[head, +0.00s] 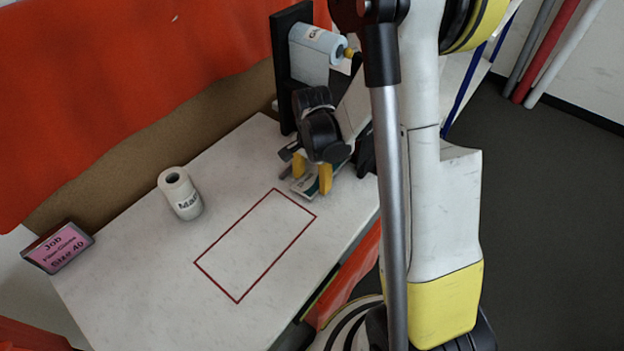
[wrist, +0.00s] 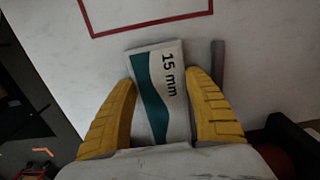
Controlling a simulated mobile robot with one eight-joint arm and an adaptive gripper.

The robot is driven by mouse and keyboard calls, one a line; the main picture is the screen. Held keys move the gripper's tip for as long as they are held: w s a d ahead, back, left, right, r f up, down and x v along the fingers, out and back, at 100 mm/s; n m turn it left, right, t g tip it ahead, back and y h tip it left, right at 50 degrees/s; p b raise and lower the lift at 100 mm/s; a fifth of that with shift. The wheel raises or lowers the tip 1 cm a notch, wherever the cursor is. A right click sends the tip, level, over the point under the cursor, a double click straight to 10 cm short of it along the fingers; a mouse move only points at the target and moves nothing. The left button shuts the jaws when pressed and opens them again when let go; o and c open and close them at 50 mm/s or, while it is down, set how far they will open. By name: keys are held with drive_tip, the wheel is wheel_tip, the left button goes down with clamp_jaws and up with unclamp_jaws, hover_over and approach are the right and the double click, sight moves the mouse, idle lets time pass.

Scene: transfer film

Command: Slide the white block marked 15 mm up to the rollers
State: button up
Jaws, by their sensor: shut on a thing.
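The white block marked 15 mm (wrist: 172,110), with a teal wavy band, lies between the yellow fingers of my gripper (wrist: 160,82) in the wrist view. My gripper is shut on it, one finger along each side. In the head view my gripper (head: 312,178) is low over the table's right end, with part of the block (head: 303,188) showing under the fingers, just past the red outline's upper corner. A black upright frame (head: 290,75) holding a white roll (head: 318,42) stands behind. The rollers cannot be made out clearly; my arm hides part of that area.
A red rectangle outline (head: 237,301) marks bare white table (head: 130,290). A white roll marked "Mat" (head: 182,195) stands upright at the left, near a pink job sign (head: 58,248). A dark bar (wrist: 218,62) lies right of the block in the wrist view.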

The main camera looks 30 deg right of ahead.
sight(316, 177)
drive_tip(key=shift+w+d, duration=0.35)
drive_tip(key=shift+d, duration=0.5)
drive_tip(key=o, duration=1.3)
wheel_tip(316, 177, up, 12)
drive_tip(key=shift+a, duration=0.1)
